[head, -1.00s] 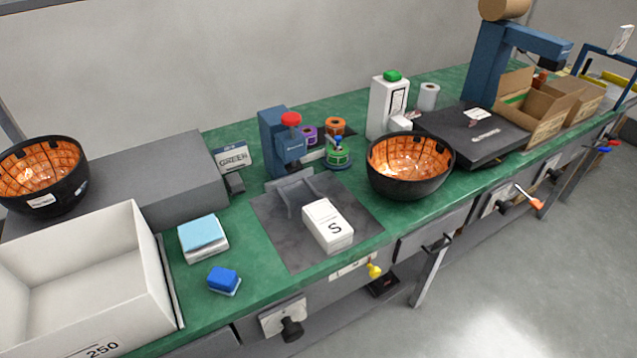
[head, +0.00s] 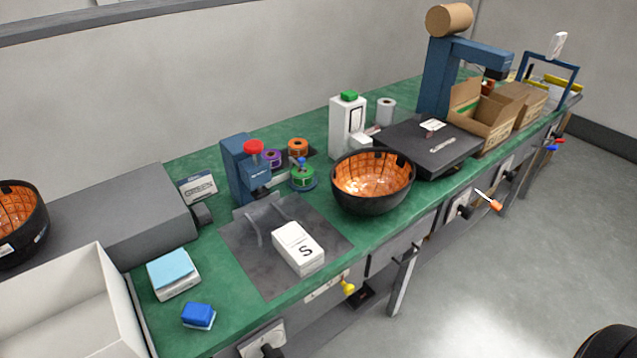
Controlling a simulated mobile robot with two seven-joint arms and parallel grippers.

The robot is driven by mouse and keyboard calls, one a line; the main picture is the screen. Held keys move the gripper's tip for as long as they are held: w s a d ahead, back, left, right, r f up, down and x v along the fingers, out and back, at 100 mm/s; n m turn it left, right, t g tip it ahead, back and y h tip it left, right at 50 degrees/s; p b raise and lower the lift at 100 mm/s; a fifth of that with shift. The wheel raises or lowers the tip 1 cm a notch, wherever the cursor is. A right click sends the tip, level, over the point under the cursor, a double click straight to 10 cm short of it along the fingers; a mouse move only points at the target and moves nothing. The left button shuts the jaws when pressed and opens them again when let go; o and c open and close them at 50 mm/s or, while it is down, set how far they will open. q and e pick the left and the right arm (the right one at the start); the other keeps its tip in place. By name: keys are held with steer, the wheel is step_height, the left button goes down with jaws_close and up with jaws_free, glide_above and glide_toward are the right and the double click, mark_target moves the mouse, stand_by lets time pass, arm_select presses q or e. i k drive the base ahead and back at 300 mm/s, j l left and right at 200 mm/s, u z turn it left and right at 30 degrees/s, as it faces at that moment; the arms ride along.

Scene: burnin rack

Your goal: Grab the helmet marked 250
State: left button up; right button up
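Two black helmets with orange inner lining lie open side up. One helmet (head: 372,200) rests on the green bench right of the grey mat; no number is readable on it. The other helmet (head: 22,225) sits on a grey box at the left edge, partly cut off; it bears a white label too small to read. The white bin (head: 108,318) at the lower left is partly cut off, and its 250 marking is out of the frame now. Neither of my grippers shows in the head view.
A white box marked S (head: 298,250) lies on the grey mat (head: 262,272). A blue press (head: 238,172), a white bottle (head: 346,128), a black flat device (head: 425,148) and cardboard boxes (head: 482,112) stand along the bench (head: 225,325). The floor at the right is open.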

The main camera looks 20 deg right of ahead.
mark_target(368, 182)
steer(key=l+u, duration=0.7)
steer(key=u, duration=0.2)
steer(key=k+l+u, duration=0.25)
steer(key=l, duration=0.15)
steer(key=l+u, duration=0.2)
steer(key=l, duration=0.25)
